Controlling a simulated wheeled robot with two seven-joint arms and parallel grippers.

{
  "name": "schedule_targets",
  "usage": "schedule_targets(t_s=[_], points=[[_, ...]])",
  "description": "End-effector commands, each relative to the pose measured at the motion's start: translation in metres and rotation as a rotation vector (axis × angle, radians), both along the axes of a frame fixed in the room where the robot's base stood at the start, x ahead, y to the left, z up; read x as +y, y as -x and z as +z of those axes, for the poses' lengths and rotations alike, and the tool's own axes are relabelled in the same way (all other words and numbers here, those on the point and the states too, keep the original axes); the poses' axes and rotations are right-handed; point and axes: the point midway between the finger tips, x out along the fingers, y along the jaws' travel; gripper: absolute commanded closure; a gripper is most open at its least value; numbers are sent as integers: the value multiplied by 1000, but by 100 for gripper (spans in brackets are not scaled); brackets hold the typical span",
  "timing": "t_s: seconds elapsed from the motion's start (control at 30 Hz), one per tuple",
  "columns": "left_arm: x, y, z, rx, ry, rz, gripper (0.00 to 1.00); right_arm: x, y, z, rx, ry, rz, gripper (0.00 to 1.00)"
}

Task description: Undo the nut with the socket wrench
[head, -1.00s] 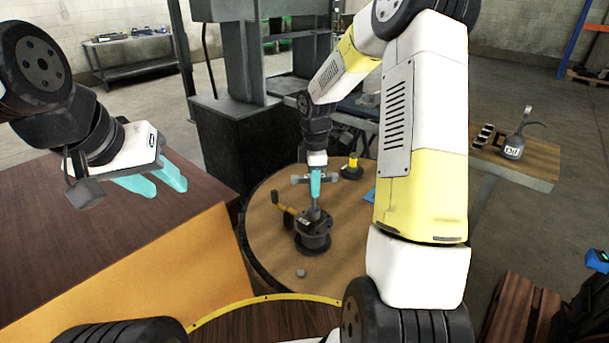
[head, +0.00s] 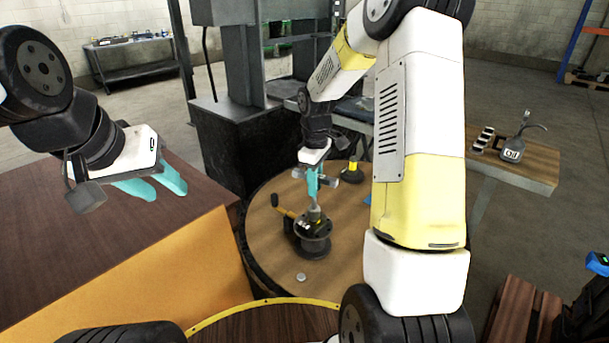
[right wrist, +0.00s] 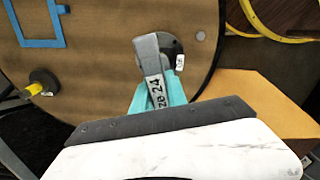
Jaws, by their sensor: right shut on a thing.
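My right gripper (head: 314,183) is shut on the grey socket wrench (head: 314,211), over the round table. In the right wrist view the cyan fingers hold the wrench (right wrist: 147,50), which bears lettering ending in "ze 24". The wrench and fingers hide most of the fixture there. I cannot make out the nut at the wrench's lower end. My left gripper (head: 158,188) is open and empty above the brown bench top at the left.
A small grey disc (head: 301,277) lies on the round table (head: 265,250) in front of the fixture. A black and yellow object (head: 352,170) stands behind, and a blue frame (right wrist: 38,30) lies on the tabletop. An oil can (head: 513,150) stands on a side table at the right.

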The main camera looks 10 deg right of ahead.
Motion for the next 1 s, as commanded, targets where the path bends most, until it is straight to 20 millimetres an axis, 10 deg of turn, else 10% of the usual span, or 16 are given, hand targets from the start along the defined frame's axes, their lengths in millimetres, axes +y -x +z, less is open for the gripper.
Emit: schedule_targets(t_s=[1.0], points=[[0,0,0,0,0,0,60,1,0,0,-2,0,-1097,100]])
